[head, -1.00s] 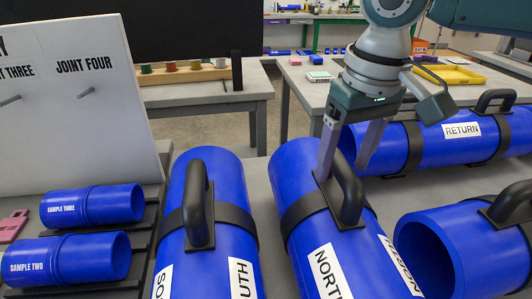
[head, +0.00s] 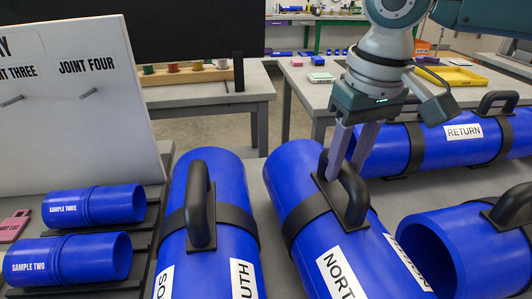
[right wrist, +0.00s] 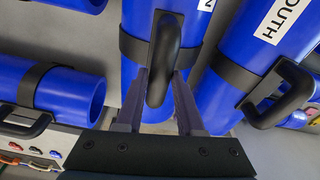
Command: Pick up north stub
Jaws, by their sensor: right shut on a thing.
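The north stub (head: 299,183) is a blue pipe with a black band, a black handle (head: 351,196) and a label reading NORTH. It lies on the grey table in the middle of the head view. My right gripper (head: 344,172) is shut on its handle, one finger on each side. The right wrist view shows the handle (right wrist: 164,62) between the two fingers (right wrist: 158,105). The south stub (head: 222,178) lies close to its left, with its own black handle. My left gripper is not in view.
A blue RETURN pipe (head: 437,146) lies behind to the right. Another blue open-ended pipe (head: 440,235) is at the front right. SAMPLE THREE (head: 94,205) and SAMPLE TWO (head: 67,258) sit in a black rack at the left, before a white board (head: 75,110).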

